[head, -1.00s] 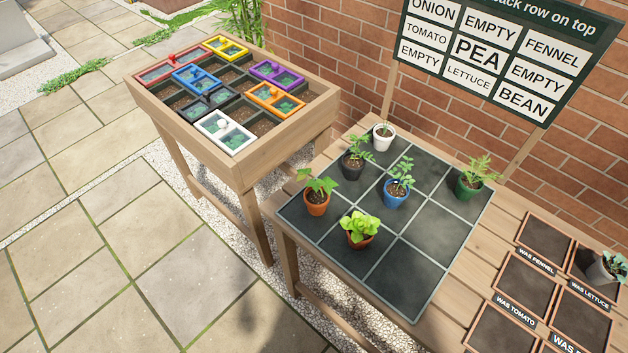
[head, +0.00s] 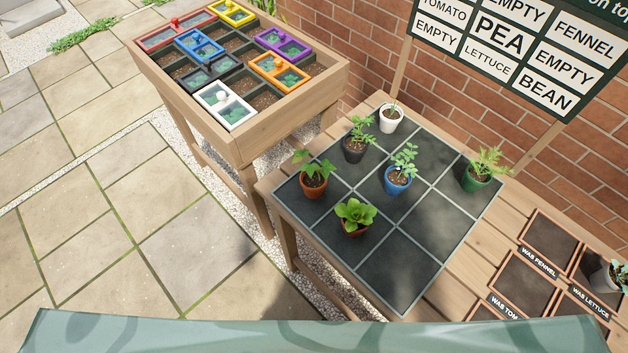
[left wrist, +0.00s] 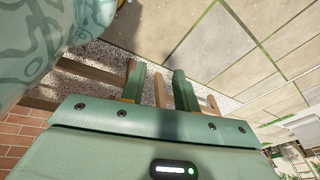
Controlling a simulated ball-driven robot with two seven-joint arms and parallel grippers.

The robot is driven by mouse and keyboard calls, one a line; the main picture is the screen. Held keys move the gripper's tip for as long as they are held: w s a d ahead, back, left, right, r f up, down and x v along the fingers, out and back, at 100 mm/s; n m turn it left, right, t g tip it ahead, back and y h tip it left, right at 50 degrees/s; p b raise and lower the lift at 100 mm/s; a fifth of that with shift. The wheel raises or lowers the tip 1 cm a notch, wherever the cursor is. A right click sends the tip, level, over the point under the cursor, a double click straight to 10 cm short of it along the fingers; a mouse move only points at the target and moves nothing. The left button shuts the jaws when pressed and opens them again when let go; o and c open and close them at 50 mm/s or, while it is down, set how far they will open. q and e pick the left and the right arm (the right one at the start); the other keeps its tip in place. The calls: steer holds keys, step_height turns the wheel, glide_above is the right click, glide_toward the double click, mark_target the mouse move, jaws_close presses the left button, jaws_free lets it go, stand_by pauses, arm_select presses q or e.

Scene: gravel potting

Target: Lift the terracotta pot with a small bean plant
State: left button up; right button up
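A terracotta pot (head: 313,188) with a small leafy plant, which looks like the bean, stands upright on the left cell of the dark gridded mat (head: 397,278). A second terracotta pot (head: 353,226), in front and to its right, holds a broad-leaved plant like lettuce. Neither pot is touched by a gripper. My left gripper (left wrist: 159,74) shows only in the left wrist view. Its two fingers are apart with nothing between them, over gravel, paving and wooden legs. No pot is seen in that view. My right gripper is in neither view.
Also on the mat are a black pot (head: 354,152), white pot (head: 389,122), blue pot (head: 396,185) and green pot (head: 475,180). A wooden planter (head: 262,133) with coloured frames stands behind left. A label board (head: 500,45) stands behind. The mat's front cells are clear.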

arm_select(q)
steer(key=w+r+m+t+h, duration=0.1)
steer(key=w+r+m+t, duration=0.15)
steer(key=w+r, duration=0.65)
steer(key=w+r+m+t+h, duration=0.1)
steer(key=w+r+t+h, duration=0.15)
steer(key=w, duration=1.25)
steer(key=m+t+h, duration=0.2)
steer(key=m+h, duration=0.1)
steer(key=h, duration=0.9)
glide_toward(313, 165)
steer(key=shift+n, duration=0.35)
steer(key=b+x, duration=0.1)
steer(key=x, duration=0.5)
steer(key=shift+t+y, duration=0.25)
steer(key=shift+t, duration=0.05)
steer(key=b+x, duration=0.1)
steer(key=x, duration=0.5)
steer(key=shift+w+d+f, duration=0.1)
jaws_close()
